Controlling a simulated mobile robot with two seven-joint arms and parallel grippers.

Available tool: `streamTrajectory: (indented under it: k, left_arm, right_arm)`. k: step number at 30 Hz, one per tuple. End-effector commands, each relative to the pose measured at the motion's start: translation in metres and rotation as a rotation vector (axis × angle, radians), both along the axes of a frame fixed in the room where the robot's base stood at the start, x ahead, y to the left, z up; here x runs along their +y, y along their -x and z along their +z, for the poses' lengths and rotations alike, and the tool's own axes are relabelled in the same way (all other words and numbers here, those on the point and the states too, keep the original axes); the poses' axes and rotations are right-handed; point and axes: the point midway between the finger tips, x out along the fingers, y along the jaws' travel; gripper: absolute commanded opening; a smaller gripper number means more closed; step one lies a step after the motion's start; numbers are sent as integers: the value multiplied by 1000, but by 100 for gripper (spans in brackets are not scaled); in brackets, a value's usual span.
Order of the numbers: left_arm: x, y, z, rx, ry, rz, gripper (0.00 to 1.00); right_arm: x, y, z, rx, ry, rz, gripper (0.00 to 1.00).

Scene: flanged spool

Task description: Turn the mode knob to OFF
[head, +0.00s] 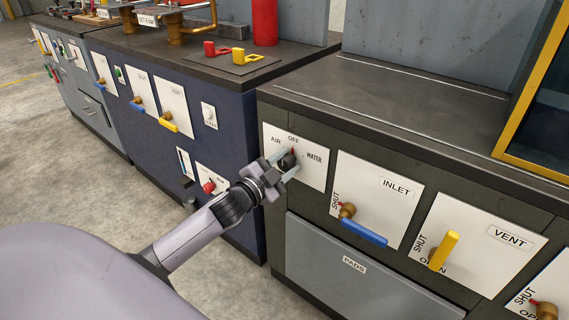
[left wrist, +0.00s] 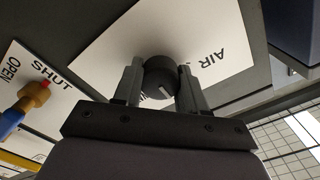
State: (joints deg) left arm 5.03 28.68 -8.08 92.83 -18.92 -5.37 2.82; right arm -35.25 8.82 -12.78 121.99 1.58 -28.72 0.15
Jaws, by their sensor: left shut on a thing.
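The mode knob (head: 289,160) is a small dark round knob on a white plate (head: 318,171) lettered AIR, OFF and WATER. OFF stands above the knob, AIR at upper left and WATER at right. My left gripper (head: 284,163) reaches the plate from the lower left, its two fingers on either side of the knob. The left wrist view shows the dark knob (left wrist: 160,77) held between both fingers, with a pale line on its face. The fingers partly hide the knob and lettering, so I cannot tell which word it points to. My right gripper is not in view.
Right of the plate are an INLET valve with a blue handle (head: 358,232) and a VENT valve with a yellow handle (head: 444,251). A grey PADS drawer (head: 350,285) is below. A blue cabinet (head: 235,145) stands to the left, with open concrete floor in front.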

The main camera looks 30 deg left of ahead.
Motion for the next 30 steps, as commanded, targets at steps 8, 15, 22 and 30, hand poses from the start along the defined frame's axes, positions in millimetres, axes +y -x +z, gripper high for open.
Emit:
streamTrajectory:
  k: [8, 15, 22, 30]
  left_arm:
    - [-1, 0, -1, 2, 2, -1, 67]
    - [0, 1, 0, 1, 2, -1, 67]
    - [1, 16, 0, 2, 3, -1, 67]
    - [3, 51, 0, 3, 2, -1, 67]
  right_arm:
    - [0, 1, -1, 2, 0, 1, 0]
    - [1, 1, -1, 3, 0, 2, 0]
    - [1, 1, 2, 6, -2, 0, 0]
    - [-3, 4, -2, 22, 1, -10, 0]
